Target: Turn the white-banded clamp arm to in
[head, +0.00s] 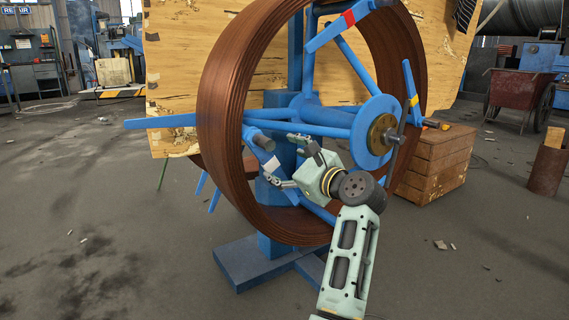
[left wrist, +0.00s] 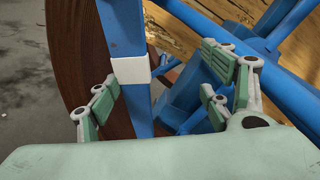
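The white-banded clamp arm (head: 262,150) is a blue bar inside the lower left of the brown coil, with a white band (head: 272,165) around it. In the left wrist view, the blue bar (left wrist: 120,25) runs down between my fingers, and its white band (left wrist: 131,70) shows just beyond the fingertips. My left gripper (head: 283,160) is open, with its fingers on either side of the bar. It also shows open in the left wrist view (left wrist: 160,85). I see no clear contact with the bar. My right gripper is not in view.
The brown coil (head: 228,90) surrounds the blue hub (head: 372,133) on a blue stand (head: 250,262). A red-banded arm (head: 330,33) is at the top, and a yellow-banded arm (head: 408,80) at the right. A wooden crate (head: 440,160) stands to the right. The floor at left is open.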

